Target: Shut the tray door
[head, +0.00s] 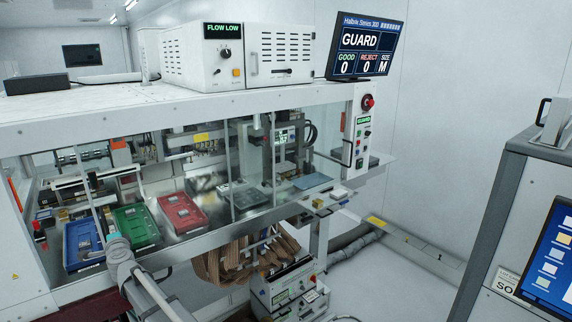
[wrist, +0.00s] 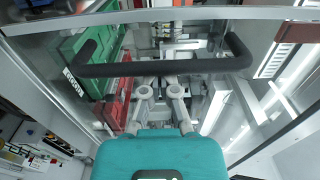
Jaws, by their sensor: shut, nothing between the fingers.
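The tray door shows in the wrist view as a clear panel in a grey frame (wrist: 40,100) with a dark bar handle (wrist: 150,68) across it. My gripper (wrist: 158,80) has its fingers together, pointing at the middle of the handle. They overlap the bar in the picture; I cannot tell whether they touch it. In the head view my arm reaches up from the bottom, and little of the gripper shows. The blue tray (head: 82,246), green tray (head: 136,226) and red tray (head: 183,213) lie inside the machine. How far the door stands open is unclear.
The white machine top (head: 110,108) overhangs the tray bay. The monitor (head: 366,42) and the side panel read "GUARD". A red stop button (head: 368,102) is at the right end.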

